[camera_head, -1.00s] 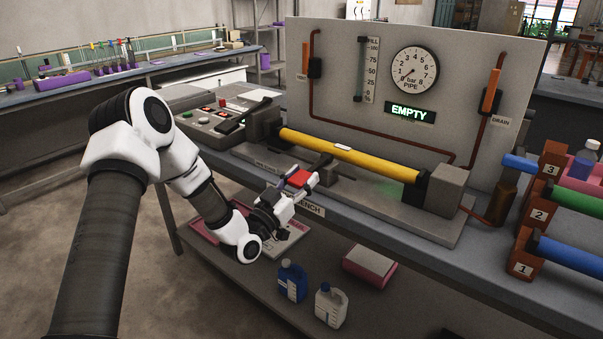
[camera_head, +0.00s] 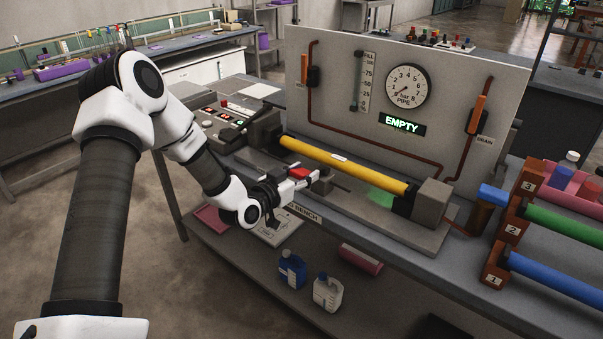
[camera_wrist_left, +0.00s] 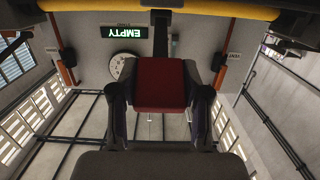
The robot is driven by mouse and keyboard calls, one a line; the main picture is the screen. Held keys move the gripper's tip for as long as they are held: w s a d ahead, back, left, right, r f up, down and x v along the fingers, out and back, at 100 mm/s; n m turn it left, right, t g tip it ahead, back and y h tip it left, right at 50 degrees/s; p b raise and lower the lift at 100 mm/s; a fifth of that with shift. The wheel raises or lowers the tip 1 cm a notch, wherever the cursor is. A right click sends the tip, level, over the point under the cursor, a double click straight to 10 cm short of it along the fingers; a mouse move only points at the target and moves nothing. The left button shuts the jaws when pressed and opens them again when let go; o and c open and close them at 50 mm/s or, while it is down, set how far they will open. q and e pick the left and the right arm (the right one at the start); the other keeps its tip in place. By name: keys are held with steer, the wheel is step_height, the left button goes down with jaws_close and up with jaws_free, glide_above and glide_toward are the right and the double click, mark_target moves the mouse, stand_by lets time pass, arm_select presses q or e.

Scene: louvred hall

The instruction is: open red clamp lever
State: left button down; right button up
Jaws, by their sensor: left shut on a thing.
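The red clamp lever (camera_head: 299,173) is at the front edge of the bench, before the yellow pipe (camera_head: 345,166). My left gripper (camera_head: 303,178) is shut on it, with a finger on each side. In the left wrist view the red lever (camera_wrist_left: 160,85) fills the space between the two fingers, and a dark bar runs from it toward the yellow pipe (camera_wrist_left: 215,11). The lever's pivot is hard to make out in the head view. My right gripper is not in view.
Behind the pipe stands a panel with a gauge (camera_head: 408,86) and a display (camera_head: 402,124) reading EMPTY. A control box (camera_head: 213,120) is left of it. Orange racks with coloured pipes (camera_head: 560,270) stand at right. Bottles (camera_head: 327,292) sit on the lower shelf.

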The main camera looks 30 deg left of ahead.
arm_select(q)
steer(key=shift+w+a+r, duration=0.1)
steer(key=shift+r, duration=0.25)
steer(key=c, duration=0.6)
jaws_free()
steer(key=shift+o, duration=0.3)
steer(key=shift+f, duration=0.1)
steer(key=shift+s, duration=0.4)
steer(key=s+r, duration=0.1)
steer(key=s, duration=1)
steer(key=shift+a, duration=0.35)
steer(key=shift+r, duration=0.1)
